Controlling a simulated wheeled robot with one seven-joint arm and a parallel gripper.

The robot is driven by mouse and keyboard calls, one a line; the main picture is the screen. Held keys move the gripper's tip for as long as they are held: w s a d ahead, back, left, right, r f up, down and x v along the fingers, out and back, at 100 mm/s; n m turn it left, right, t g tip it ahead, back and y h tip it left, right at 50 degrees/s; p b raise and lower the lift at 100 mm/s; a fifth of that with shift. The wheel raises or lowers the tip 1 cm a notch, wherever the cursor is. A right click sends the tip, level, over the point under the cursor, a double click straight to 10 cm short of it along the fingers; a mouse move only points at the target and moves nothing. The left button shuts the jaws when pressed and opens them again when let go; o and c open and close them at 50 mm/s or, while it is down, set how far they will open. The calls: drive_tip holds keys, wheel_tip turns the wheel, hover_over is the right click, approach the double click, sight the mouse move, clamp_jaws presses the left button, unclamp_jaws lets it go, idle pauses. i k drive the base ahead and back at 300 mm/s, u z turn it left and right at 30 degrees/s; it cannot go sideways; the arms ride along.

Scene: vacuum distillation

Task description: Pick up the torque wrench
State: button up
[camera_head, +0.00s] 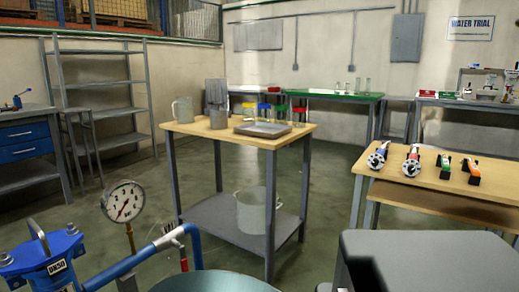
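I cannot tell which of these, if any, is the torque wrench. My gripper is not in view.
A middle table (200,130) holds metal beakers, colour-capped jars and a tray (263,130). A pressure gauge (123,202) and blue pipework (130,266) fill the lower left. Open floor (325,185) lies between the middle and right tables. A dark grey block covers the lower right.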

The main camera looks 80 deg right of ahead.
sight(414, 148)
drive_tip(key=z, duration=4.1)
